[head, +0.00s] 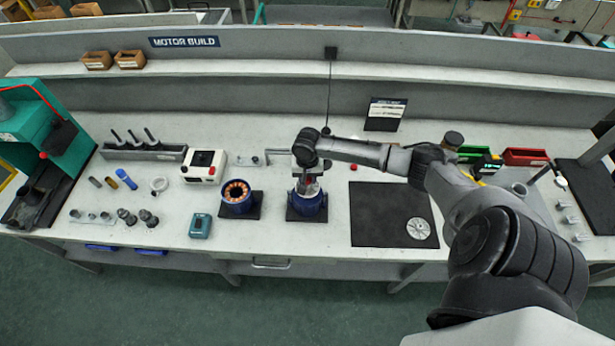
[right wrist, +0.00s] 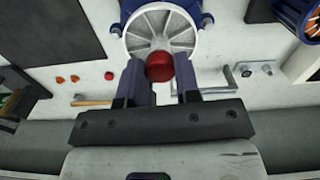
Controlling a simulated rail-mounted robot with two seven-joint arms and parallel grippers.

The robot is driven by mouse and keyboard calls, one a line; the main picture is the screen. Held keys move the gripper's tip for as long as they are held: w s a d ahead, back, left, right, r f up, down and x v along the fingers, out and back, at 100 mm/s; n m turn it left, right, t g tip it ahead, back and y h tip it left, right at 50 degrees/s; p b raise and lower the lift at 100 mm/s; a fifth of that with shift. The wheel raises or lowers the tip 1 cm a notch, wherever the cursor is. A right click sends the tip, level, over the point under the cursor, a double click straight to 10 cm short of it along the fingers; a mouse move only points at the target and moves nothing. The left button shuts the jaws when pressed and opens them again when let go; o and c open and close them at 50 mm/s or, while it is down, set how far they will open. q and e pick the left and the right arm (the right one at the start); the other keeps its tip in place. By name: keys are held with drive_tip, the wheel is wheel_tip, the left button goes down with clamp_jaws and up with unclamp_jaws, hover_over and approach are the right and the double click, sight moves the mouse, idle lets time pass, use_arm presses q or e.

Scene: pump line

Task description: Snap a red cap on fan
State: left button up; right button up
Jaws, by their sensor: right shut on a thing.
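My right gripper (head: 310,186) reaches down over a blue motor (head: 307,206) on a dark pad. In the right wrist view its two fingers (right wrist: 161,82) are shut on a red cap (right wrist: 158,67). A pale spoked fan (right wrist: 158,33) sits on the end of the blue motor. The cap overlaps the fan's lower part in that view; I cannot tell whether they touch. Another pale spoked disc (head: 418,229) lies on the black mat. My left gripper is not in view.
An open blue motor housing with copper windings (head: 238,193) stands left of the motor. A white-and-red box (head: 204,165) and a teal device (head: 200,225) are nearby. The black mat (head: 378,210) is mostly clear. Green and red bins (head: 525,157) stand at the right.

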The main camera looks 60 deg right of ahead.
drive_tip(key=shift+f, duration=0.15)
drive_tip(key=shift+f, duration=0.25)
idle(0.7)
drive_tip(key=shift+f, duration=0.2)
idle(0.4)
idle(0.6)
drive_tip(key=shift+f+p, duration=0.25)
drive_tip(key=shift+p, duration=0.25)
drive_tip(key=o, duration=1.1)
drive_tip(key=shift+c, duration=0.2)
drive_tip(key=shift+r, duration=0.1)
